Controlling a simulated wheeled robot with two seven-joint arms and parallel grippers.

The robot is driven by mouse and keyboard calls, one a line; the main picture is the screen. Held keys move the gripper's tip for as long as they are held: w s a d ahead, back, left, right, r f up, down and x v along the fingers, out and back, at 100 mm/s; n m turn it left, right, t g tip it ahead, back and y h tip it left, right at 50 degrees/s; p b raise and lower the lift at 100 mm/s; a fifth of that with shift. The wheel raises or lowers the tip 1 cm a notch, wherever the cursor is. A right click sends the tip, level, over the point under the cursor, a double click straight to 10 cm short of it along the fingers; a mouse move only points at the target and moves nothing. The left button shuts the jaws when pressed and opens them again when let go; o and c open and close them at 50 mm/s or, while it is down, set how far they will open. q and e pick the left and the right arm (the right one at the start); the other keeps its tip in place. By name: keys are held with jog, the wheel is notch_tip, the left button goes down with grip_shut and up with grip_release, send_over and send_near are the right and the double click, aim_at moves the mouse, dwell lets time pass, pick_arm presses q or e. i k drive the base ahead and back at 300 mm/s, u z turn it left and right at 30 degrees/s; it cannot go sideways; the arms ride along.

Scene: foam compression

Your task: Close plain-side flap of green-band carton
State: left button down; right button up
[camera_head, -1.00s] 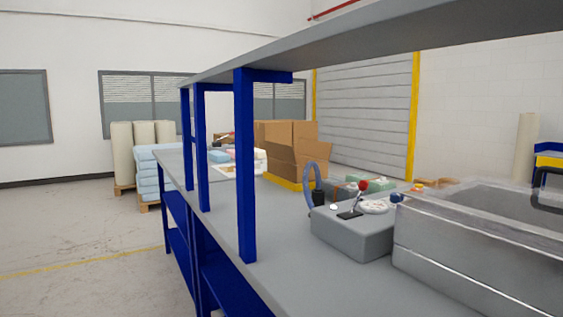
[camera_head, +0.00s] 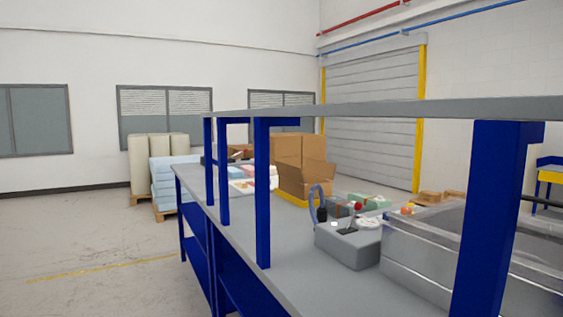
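An open brown carton (camera_head: 305,180) stands on the far part of the grey workbench, with flaps raised. It is too far and partly covered to make out a green band or which flap is on the plain side. Closed-looking brown boxes (camera_head: 290,148) stand behind it. Neither of my grippers is in view.
A long grey workbench (camera_head: 290,284) with blue posts (camera_head: 262,195) and an overhead shelf (camera_head: 400,110) runs away from me. A grey box (camera_head: 345,246) and a metal bin (camera_head: 415,262) sit on it. Open floor (camera_head: 90,240) lies left; wrapped blue stacks (camera_head: 170,180) stand beyond.

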aim_at(294, 174)
jog(key=u, duration=1.55)
jog(key=i, duration=2.7)
jog(key=z, duration=2.8)
